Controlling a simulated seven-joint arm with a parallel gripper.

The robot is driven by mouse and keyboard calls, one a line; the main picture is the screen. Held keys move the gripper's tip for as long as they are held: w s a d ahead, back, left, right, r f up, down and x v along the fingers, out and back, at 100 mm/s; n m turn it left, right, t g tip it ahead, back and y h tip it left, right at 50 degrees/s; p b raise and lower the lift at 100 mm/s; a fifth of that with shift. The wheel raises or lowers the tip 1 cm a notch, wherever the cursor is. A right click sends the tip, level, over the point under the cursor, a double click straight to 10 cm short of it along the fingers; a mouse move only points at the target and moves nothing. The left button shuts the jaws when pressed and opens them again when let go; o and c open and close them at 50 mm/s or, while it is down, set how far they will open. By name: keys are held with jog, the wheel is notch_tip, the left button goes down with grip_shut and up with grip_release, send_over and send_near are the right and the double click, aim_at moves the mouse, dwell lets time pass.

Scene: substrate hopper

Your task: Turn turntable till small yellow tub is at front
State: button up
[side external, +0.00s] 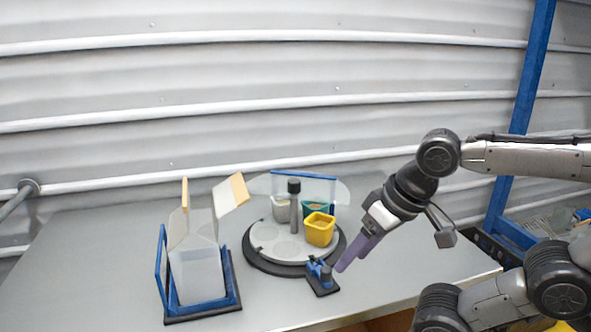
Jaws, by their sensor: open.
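The turntable (265,241) is a light grey disc on a dark round base, with a dark upright post (294,205) near its middle. The small yellow tub (320,229) stands on the disc toward its right edge. A green tub (313,208) and a pale grey tub (281,209) stand behind it. My gripper (342,264) has purple fingers pointing down and left, just right of the turntable's base and beside a small blue-and-black fixture (322,277). It is open and holds nothing that I can see. The tubs' contents are mostly hidden.
A translucent hopper with open flaps (196,270) stands in a blue frame on a dark base at the left. A clear panel with a blue top edge (303,176) stands behind the turntable. The grey table (110,260) is bare at far left.

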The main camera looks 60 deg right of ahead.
jog(key=w+d+r+m+g, duration=0.1)
jog(key=w+d+r+m, duration=0.2)
jog(key=w+r+m, duration=0.5)
jog(key=w+d+r+m+g, duration=0.2)
jog(key=w+d+r+m, duration=0.3)
jog(key=m, duration=0.4)
jog(key=m+g, duration=0.2)
jog(key=m, duration=0.4)
send_over(294, 181)
notch_tip(294, 181, down, 5)
jog(key=shift+w+r, duration=0.1)
jog(key=shift+d+f, duration=0.15)
jog(key=shift+f, duration=0.05)
notch_tip(294, 181, down, 8)
jog(key=shift+f, duration=0.2)
jog(key=shift+r+n, duration=0.1)
jog(key=shift+n, duration=1.1)
jog(key=n, duration=0.4)
jog(key=shift+n, duration=0.4)
jog(key=n, duration=0.7)
